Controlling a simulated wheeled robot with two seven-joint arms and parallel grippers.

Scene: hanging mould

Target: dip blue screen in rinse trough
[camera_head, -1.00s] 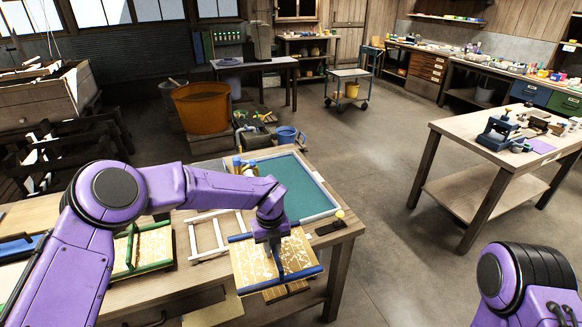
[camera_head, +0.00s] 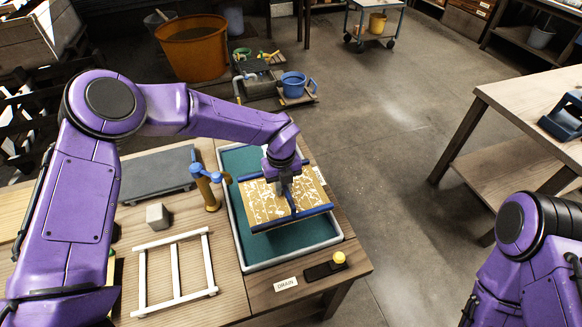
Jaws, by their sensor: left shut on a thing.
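The blue screen (camera_head: 265,203), a tan patterned panel with blue bars along its front and back edges, is at the rinse trough. My left gripper (camera_head: 289,197) is shut on it from above, near its middle. The rinse trough (camera_head: 294,258) has a pale rim and teal water. The screen lies over the trough, roughly level, with teal showing in front of it and to its left. I cannot tell whether its underside touches the water. My right arm shows at the lower right, but its gripper is out of view.
A blue-and-brass tap (camera_head: 208,188) stands at the trough's left side. A white frame (camera_head: 176,273) and a grey block (camera_head: 158,216) lie left of it. A drain label (camera_head: 286,284) and a yellow-knobbed lever (camera_head: 338,259) are in front. Open floor lies to the right.

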